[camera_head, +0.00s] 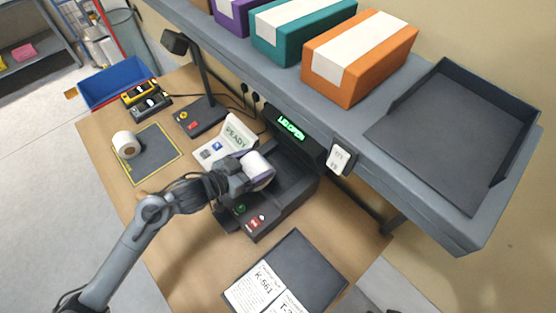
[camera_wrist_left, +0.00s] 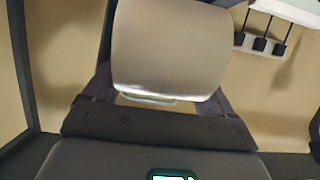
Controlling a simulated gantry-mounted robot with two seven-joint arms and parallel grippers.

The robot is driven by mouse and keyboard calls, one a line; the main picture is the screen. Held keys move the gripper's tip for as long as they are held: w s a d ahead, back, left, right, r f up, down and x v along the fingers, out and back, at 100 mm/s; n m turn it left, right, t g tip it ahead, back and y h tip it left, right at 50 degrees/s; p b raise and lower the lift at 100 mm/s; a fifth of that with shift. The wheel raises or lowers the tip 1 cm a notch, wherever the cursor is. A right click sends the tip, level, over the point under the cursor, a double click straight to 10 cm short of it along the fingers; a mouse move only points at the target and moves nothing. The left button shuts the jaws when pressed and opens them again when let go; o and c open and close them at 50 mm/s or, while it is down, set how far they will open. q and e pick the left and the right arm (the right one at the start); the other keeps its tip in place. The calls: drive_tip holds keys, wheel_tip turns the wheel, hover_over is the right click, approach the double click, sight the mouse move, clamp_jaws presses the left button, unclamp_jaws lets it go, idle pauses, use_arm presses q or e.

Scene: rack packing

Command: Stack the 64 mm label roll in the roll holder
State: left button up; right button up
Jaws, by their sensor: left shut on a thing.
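My left gripper (camera_head: 250,172) is shut on a white label roll (camera_head: 258,166) and holds it over the open black label printer (camera_head: 290,190). The held roll (camera_wrist_left: 170,48) fills the upper middle of the left wrist view, between the dark fingers. The printer's display (camera_head: 291,128) reads "LID OPEN". The roll holder inside the printer is hidden behind the roll and gripper. Another white roll (camera_head: 126,144) with a brown core stands on a dark mat (camera_head: 156,160) with a yellow border. I cannot read a width on either roll. My right gripper is not in view.
A shelf (camera_head: 440,210) with teal (camera_head: 290,50) and orange (camera_head: 350,85) boxes and an empty black tray (camera_head: 440,140) overhangs the back. A dark pad (camera_head: 315,265) with printed labels lies in front.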

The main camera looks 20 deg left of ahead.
use_arm(q)
drive_tip(key=w+d, duration=0.4)
drive_tip(key=w, duration=0.3)
drive_tip(key=f, duration=0.6)
drive_tip(key=shift+w+a+f, duration=0.1)
drive_tip(key=shift+a, duration=0.1)
drive_tip(key=shift+w+d+f, duration=0.15)
drive_tip(key=shift+w+f, duration=0.05)
drive_tip(key=shift+f, duration=0.15)
drive_tip(key=shift+f, duration=0.3)
drive_tip(key=o, duration=1.2)
drive_tip(key=shift+f, duration=0.1)
drive_tip(key=shift+o, duration=0.2)
